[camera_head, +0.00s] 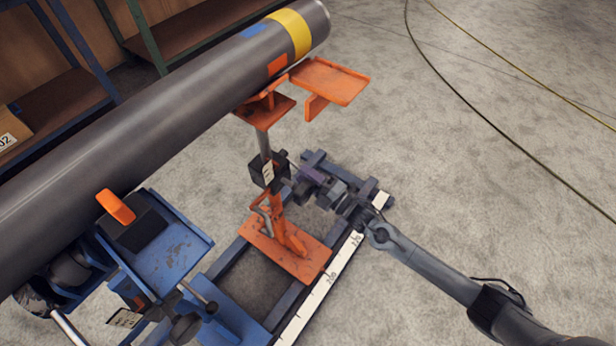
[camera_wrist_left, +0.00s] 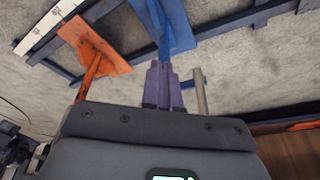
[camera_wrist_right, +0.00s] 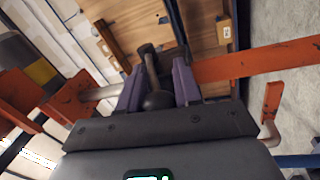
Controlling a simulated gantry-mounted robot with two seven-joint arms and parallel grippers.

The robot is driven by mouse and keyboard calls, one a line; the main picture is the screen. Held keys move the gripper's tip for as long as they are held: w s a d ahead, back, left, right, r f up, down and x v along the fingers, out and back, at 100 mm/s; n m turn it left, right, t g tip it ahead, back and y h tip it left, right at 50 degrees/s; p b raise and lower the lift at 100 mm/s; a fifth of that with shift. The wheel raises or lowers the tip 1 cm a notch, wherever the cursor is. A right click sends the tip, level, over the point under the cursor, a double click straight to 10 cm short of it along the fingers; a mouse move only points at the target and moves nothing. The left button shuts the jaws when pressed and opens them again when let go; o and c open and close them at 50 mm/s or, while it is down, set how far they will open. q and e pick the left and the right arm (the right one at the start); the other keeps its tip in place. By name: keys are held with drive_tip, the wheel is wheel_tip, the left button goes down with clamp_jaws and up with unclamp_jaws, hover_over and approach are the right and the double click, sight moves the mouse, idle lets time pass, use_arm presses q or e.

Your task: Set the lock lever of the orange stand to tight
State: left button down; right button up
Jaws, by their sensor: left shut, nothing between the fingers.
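The orange stand (camera_head: 290,250) stands upright on the blue rail base, its head under the grey pipe (camera_head: 160,120). A black clamp block (camera_head: 267,172) sits on its post. My right gripper (camera_head: 302,180) is at this block, from the right. In the right wrist view its purple fingers (camera_wrist_right: 158,85) are apart, with the black round-ended lock lever (camera_wrist_right: 156,99) between them; whether they touch it is unclear. In the left wrist view my left gripper (camera_wrist_left: 163,85) is shut and empty, near the blue stand (camera_wrist_left: 178,25); the orange stand (camera_wrist_left: 97,45) shows beyond it.
A blue stand (camera_head: 165,255) supports the pipe nearer to me. A white scale (camera_head: 325,285) runs along the rail base. Shelves (camera_head: 60,100) stand behind. The floor on the right is open, with cables (camera_head: 500,125) across it.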

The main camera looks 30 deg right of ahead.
drive_tip(key=o, duration=0.4)
drive_tip(key=shift+f, duration=0.1)
drive_tip(key=shift+a, duration=0.1)
drive_tip(key=shift+s+d, duration=0.25)
drive_tip(key=shift+s, duration=0.05)
drive_tip(key=p+v, duration=0.4)
drive_tip(key=v, duration=0.6)
